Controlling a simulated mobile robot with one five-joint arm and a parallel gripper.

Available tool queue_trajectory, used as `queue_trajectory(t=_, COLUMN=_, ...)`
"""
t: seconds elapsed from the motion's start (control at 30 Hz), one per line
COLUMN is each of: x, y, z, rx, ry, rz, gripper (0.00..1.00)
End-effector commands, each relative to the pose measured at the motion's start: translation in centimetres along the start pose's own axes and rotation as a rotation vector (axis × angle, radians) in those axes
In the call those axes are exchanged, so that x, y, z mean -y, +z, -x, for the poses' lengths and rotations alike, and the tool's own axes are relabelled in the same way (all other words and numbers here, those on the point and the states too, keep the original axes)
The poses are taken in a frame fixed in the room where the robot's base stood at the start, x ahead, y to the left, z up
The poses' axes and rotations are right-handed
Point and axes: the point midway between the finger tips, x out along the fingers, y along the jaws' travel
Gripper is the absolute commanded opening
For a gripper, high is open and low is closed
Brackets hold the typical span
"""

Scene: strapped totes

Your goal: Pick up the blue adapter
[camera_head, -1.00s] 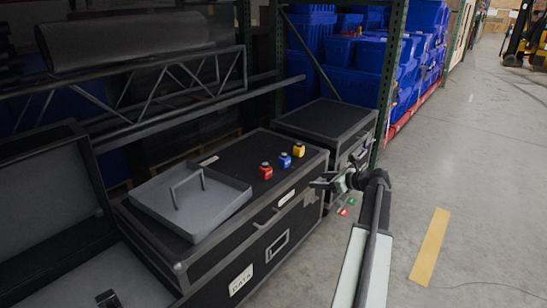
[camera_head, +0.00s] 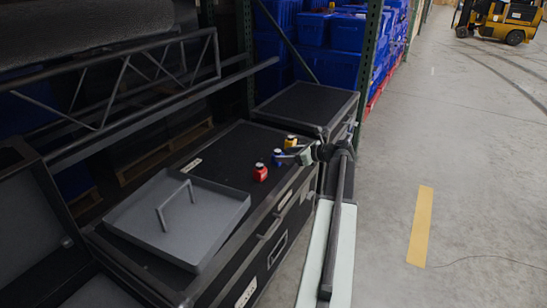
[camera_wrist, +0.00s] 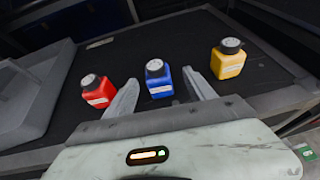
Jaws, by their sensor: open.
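The blue adapter (camera_head: 278,157) is a small blue block with a dark round top, standing upright on the black case lid between a red one and a yellow one. In the wrist view the blue adapter (camera_wrist: 158,80) stands between and just beyond my two open fingers. My gripper (camera_head: 290,156) is at the near right edge of the case. It also shows in the wrist view (camera_wrist: 163,96), open and empty, with a finger on each side of the blue adapter. In the head view the gripper partly covers the space by the blue and yellow adapters.
The red adapter (camera_head: 260,172) stands to the left and the yellow adapter (camera_head: 291,142) to the right. A grey tray with a handle (camera_head: 213,230) lies on the case's near left part. A green rack post (camera_head: 365,85) and another black case (camera_head: 310,103) stand behind.

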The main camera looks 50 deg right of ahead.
Motion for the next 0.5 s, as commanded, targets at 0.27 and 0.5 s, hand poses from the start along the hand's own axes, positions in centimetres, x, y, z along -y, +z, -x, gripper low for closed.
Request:
queue_trajectory(t=0.27, x=-0.1, y=-0.1, z=-2.8, rx=0.000, ry=0.001, rz=0.001, gripper=0.64)
queue_trajectory(t=0.5, x=-0.3, y=-0.6, z=-4.8, rx=0.000, ry=0.003, rz=0.002, gripper=0.64)
